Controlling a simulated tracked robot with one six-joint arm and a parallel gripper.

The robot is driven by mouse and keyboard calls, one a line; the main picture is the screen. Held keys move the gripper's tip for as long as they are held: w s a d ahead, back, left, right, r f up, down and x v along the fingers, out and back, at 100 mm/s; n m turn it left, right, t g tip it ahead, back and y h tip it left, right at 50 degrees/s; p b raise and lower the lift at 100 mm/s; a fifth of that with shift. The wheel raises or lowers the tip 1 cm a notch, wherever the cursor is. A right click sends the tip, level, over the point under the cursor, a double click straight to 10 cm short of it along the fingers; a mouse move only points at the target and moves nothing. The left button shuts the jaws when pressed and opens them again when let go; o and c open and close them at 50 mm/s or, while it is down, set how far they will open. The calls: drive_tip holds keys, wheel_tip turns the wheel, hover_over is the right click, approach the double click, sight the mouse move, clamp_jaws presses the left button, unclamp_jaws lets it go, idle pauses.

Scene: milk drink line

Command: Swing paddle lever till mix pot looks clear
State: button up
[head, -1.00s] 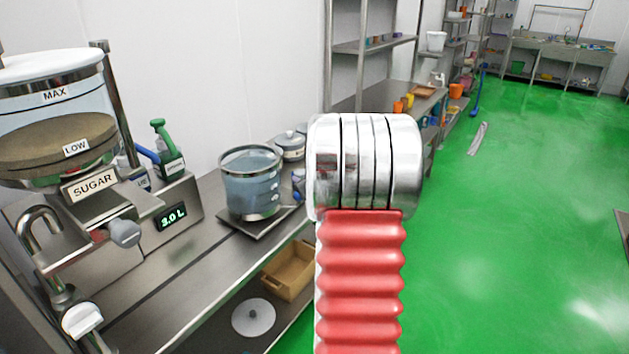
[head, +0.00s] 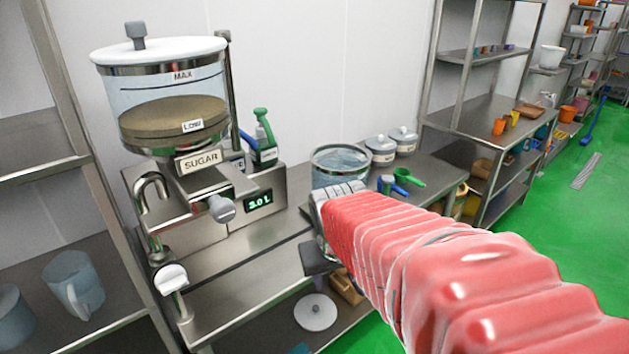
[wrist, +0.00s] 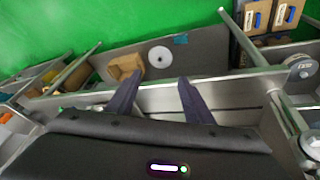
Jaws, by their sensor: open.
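The clear-walled pot (head: 341,157), which I take for the mix pot, stands on the bench with a steel rim and pale bluish contents. My arm covers its lower part. No paddle can be made out in it. A grey-knobbed lever (head: 222,208) sticks out below the sugar hopper; I cannot tell if it is the paddle lever. My gripper (wrist: 157,82) is open and empty in the wrist view, its two dark fingers apart over the bench edge and lower shelf. In the head view my red-sleeved arm reaches in front of the pot and mostly hides the gripper.
The sugar hopper (head: 172,108) and its 3.0 L display (head: 260,201) stand left of the pot. Lidded pots (head: 381,149) and a green scoop (head: 409,177) lie behind and right. A white disc (head: 316,312) and brown box (head: 346,288) sit below.

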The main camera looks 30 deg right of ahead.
drive_tip(key=s+a+r+n+t+y, duration=0.1)
drive_tip(key=s+a+r+n, duration=0.1)
drive_tip(key=a, duration=0.6)
drive_tip(key=s+a+r+n+t+y, duration=0.1)
drive_tip(key=s+a+r, duration=0.2)
drive_tip(key=a, duration=0.5)
drive_tip(key=shift+s+a+r+n+y, duration=0.2)
drive_tip(key=shift+n+y, duration=0.1)
drive_tip(key=shift+n, duration=0.1)
drive_tip(key=shift+c, duration=0.4)
